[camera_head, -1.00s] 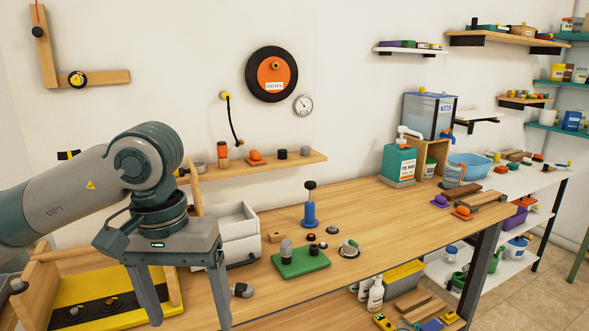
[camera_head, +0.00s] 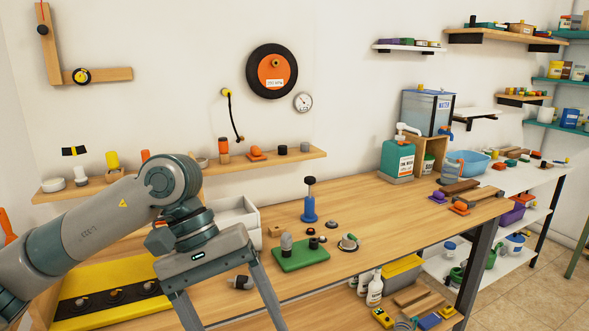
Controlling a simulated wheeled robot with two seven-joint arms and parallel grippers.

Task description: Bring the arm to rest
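My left arm comes in from the left, and its gripper (camera_head: 230,325) points down in front of the workbench (camera_head: 390,225). Its two fingers are spread wide apart, with nothing seen between them. The fingertips run to the bottom edge of the picture. My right gripper is not in view.
A green plate (camera_head: 300,255) with small parts lies right of my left gripper. A dark-tipped grey part (camera_head: 241,283) lies close to the fingers. A blue hand pump (camera_head: 309,205) stands behind, and a white drawer box (camera_head: 235,220) is partly hidden by the arm. A yellow-black board (camera_head: 80,305) lies left.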

